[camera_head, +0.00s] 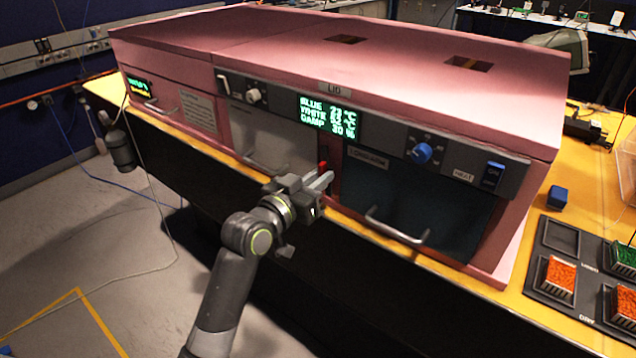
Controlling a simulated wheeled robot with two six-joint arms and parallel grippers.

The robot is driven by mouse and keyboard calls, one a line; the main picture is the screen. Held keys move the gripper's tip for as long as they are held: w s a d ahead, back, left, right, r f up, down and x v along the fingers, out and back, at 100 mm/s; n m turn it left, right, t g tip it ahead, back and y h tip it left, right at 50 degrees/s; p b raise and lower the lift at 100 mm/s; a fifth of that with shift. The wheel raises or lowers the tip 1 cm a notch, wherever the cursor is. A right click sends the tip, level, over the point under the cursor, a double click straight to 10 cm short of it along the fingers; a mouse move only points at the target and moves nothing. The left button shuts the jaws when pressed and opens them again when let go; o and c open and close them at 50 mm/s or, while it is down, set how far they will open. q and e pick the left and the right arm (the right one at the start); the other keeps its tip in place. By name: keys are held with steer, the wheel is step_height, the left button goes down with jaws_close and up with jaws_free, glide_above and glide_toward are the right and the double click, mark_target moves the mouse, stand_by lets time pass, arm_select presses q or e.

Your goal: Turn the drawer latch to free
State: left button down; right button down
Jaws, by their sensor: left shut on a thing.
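The pink foam enclosure (400,75) stands on the yellow bench. A small red latch (322,167) shows on its front, left of the dark drawer front (415,195). My left gripper (322,181) is at the latch and shut on it; the fingers hide the latch's lower part, so its exact angle is hard to tell. The dark drawer front looks closed, with a bar handle (396,228) low on it. My right gripper is not in view.
A grey control strip with a green-text display (330,115), a blue knob (421,153) and a blue switch (493,175) runs above the drawer. A blue cube (557,197) and a dark tray (570,300) with orange and green contents sit at right.

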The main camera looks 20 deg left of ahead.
arm_select(q)
steer(key=shift+f+m, duration=0.1)
steer(key=shift+m, duration=0.5)
steer(key=c, duration=1.5)
jaws_free()
steer(key=shift+s, duration=0.15)
steer(key=b+v, duration=0.1)
steer(key=v, duration=1.6)
steer(key=shift+s+a, duration=0.1)
